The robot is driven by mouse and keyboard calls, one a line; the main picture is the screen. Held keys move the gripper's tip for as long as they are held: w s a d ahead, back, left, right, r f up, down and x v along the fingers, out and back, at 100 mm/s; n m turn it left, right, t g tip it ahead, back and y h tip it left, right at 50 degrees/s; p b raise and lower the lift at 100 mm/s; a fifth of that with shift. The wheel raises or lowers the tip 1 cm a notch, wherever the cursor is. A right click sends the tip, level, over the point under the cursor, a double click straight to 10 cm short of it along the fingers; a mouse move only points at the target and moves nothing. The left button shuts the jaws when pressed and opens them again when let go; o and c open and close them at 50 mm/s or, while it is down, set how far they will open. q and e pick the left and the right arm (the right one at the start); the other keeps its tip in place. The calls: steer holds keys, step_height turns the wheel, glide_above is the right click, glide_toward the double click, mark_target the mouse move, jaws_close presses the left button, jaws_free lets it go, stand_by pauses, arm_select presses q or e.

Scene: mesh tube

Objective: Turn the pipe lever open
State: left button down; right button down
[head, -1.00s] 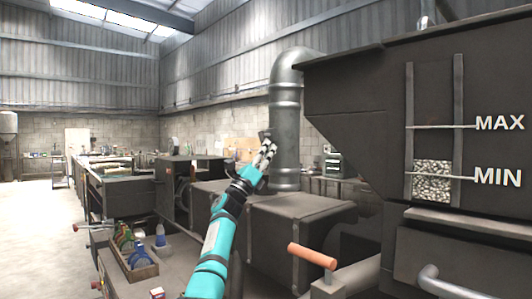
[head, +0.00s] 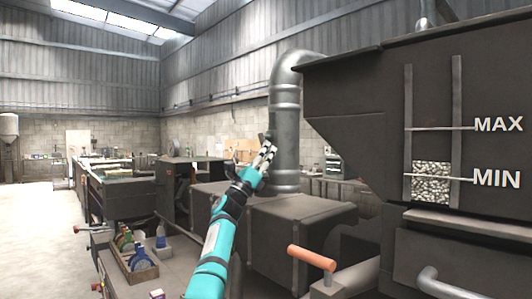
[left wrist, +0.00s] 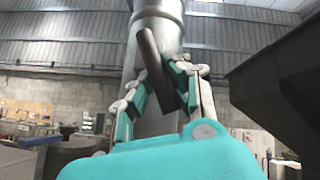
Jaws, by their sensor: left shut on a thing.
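The silver pipe (head: 285,110) rises behind the dark machine and also fills the middle of the left wrist view (left wrist: 153,20). The pipe lever, a dark flat bar (left wrist: 152,58), stands tilted in front of the pipe. My left gripper (head: 266,154) is at the pipe's near side. In the left wrist view its teal-padded fingers (left wrist: 160,92) are on either side of the lever and shut on it. The lever is small and mostly hidden by the fingers in the head view. My right gripper is not in view.
A dark hopper (head: 350,80) marked MAX and MIN stands at the right. An orange handle (head: 311,257) sticks out at the lower front. A boxy dark duct (head: 300,225) lies below the pipe. A wooden crate with bottles (head: 137,275) is at the lower left.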

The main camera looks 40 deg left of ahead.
arm_select(q)
steer(key=shift+s+a+r+y, duration=0.15)
steer(key=shift+a+y, duration=0.1)
steer(key=shift+y, duration=0.05)
steer(key=c, duration=1.7)
jaws_free()
steer(key=o, duration=0.5)
steer(key=shift+a+f+n, duration=0.2)
steer(key=shift+a+n, duration=0.1)
steer(key=shift+d, duration=0.3)
steer(key=shift+v, duration=3.65)
steer(key=shift+a, duration=0.2)
steer(key=shift+c, duration=0.2)
